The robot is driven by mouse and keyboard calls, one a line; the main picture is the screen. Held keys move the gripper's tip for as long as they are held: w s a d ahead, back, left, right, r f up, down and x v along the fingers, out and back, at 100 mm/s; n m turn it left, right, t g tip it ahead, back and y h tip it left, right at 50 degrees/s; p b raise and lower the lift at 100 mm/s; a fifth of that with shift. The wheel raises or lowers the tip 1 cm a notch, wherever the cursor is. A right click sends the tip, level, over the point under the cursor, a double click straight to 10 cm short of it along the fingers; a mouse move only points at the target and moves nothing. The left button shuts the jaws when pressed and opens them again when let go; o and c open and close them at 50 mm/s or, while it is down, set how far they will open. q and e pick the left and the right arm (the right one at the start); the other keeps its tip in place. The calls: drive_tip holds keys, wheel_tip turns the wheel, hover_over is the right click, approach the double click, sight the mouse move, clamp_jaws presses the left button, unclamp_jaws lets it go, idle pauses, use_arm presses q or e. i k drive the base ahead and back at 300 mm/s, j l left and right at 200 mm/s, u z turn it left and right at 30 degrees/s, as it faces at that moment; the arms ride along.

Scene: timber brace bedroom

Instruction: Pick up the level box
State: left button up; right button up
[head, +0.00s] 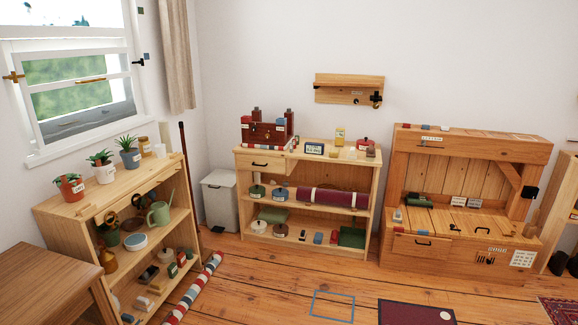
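I cannot tell for sure which thing is the level box, as the labels are too small to read. On top of the middle wooden shelf unit (262,153) stands a small blue box with a pale label (314,149). To its left is a larger dark red box (267,132) with towers and white labels. To its right are a yellow item (340,136) and a red item (363,144). Neither of my grippers is in view.
A left shelf (105,199) holds potted plants and a watering can (158,214). A wooden desk (43,280) is at lower left. A grey bin (220,200) stands beside the middle unit. A wooden bench unit (450,250) is right. A striped roll (195,288) lies on otherwise mostly clear floor.

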sight(309, 147)
drive_tip(key=i+l+z, duration=0.3)
drive_tip(key=i, duration=0.3)
drive_tip(key=i+l+z, duration=0.3)
drive_tip(key=i, duration=0.3)
drive_tip(key=i+z, duration=0.3)
drive_tip(key=i, duration=0.3)
drive_tip(key=i+l+u, duration=0.1)
drive_tip(key=i+u, duration=0.3)
drive_tip(key=i, duration=0.15)
drive_tip(key=i+l+u, duration=0.25)
drive_tip(key=i+u, duration=0.2)
drive_tip(key=i+l+u, duration=0.4)
drive_tip(key=i+l, duration=0.05)
drive_tip(key=i, duration=0.05)
